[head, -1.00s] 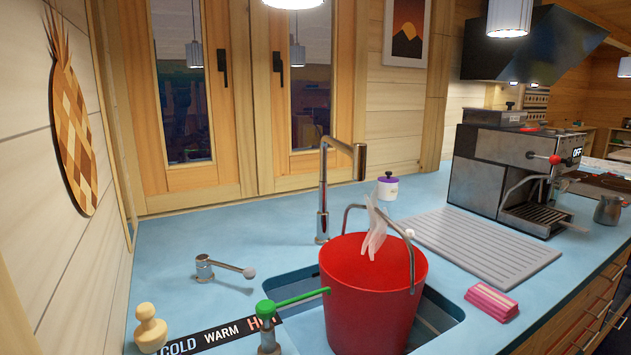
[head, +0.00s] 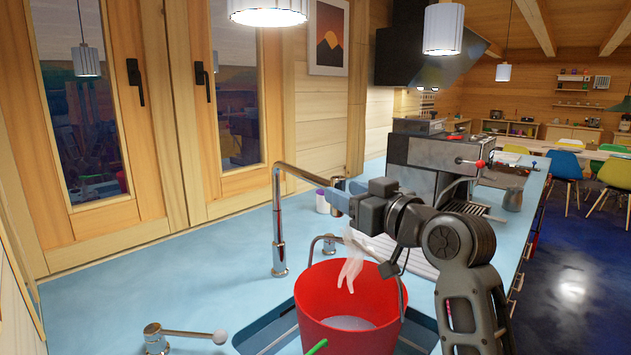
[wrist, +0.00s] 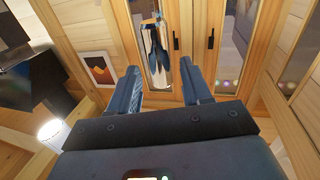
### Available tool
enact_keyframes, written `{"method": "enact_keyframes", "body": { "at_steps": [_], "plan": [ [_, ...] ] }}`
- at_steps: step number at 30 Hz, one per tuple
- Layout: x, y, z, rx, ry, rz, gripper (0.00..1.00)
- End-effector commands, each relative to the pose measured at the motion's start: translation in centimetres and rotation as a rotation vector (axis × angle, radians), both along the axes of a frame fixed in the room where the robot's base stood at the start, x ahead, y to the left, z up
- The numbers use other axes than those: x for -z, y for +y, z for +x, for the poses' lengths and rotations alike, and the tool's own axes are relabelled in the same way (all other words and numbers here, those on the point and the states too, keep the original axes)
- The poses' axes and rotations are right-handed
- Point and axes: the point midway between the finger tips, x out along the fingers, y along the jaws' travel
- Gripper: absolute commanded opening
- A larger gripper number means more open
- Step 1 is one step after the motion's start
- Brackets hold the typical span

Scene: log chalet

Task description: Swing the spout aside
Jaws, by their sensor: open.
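The tap is a chrome post (head: 278,235) standing upright behind the sink, and its spout (head: 300,174) reaches right from the top. The spout's outer end is close to my gripper (head: 338,195), and I cannot tell whether they touch. My gripper is open, with its fingers pointing left toward the spout. In the wrist view, my gripper (wrist: 167,84) shows two spread fingers with the window behind them.
A red bucket (head: 340,285) with a raised handle stands in the sink, under my arm, with a pale glove-like thing (head: 352,262) at its rim. A lever tap (head: 180,335) is at front left. A coffee machine (head: 425,160) stands behind my arm. The counter left of the post is clear.

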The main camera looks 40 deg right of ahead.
Motion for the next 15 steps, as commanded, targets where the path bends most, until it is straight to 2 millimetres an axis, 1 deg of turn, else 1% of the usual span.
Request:
{"method": "enact_keyframes", "body": {
  "at_steps": [3,9,15],
  "plan": [
    [-0.2,-0.3,1.8,-0.002,0.000,0.000,0.48],
    [-0.2,-0.8,4.8,-0.002,0.001,0.000,0.48],
    [-0.1,-1.2,6.4,-0.001,0.000,0.000,0.48]
  ]
}}
